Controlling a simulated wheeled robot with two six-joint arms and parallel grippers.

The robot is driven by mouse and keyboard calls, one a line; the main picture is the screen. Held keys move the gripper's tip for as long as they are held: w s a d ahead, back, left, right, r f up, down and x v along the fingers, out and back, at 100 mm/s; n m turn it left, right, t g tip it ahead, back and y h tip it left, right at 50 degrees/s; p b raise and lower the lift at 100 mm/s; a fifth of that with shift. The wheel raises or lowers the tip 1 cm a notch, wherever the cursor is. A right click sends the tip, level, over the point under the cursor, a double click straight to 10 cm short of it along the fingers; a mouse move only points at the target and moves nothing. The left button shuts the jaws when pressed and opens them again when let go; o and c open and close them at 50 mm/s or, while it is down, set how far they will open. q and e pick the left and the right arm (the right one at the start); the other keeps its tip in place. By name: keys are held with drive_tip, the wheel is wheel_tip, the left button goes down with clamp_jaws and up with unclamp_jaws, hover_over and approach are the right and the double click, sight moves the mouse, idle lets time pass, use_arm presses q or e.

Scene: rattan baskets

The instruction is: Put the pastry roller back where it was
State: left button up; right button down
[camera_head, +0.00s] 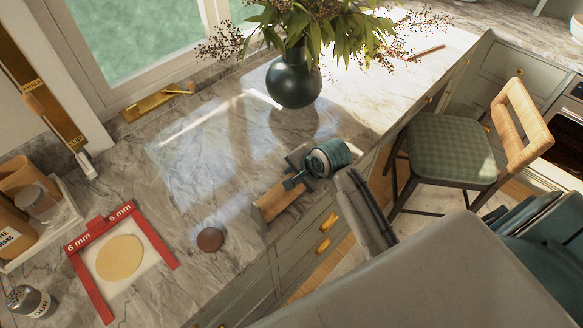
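A gripper (291,182), which I take to be my right, is at the counter's front edge, by a teal round wrist part. A small brown wooden piece (282,201) is right at its fingers. I cannot tell if the fingers are shut on it, or whether it is the pastry roller. A slim tool with a wooden handle (33,104) and a pale end leans at the far left by a brown labelled panel (28,75). Flat round dough (120,258) lies inside a red frame marked 6 mm (155,240). My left gripper is not in view.
A reddish-brown disc (210,239) lies on the marble counter (185,205). A dark green vase (293,82) stands near the window. A tray (68,222) with jars is at left, a shaker (30,301) below it. A stool (440,150) stands right. The middle counter is mostly clear.

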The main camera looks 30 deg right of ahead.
drive_tip(key=shift+w+d+f, duration=0.1)
drive_tip(key=shift+w+f, duration=0.05)
drive_tip(key=shift+w, duration=0.15)
drive_tip(key=shift+s, duration=0.4)
drive_tip(key=shift+f, duration=0.45)
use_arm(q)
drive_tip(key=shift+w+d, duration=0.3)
use_arm(e)
drive_tip(key=c, duration=1.3)
unclamp_jaws()
drive_tip(key=shift+s+f, duration=0.2)
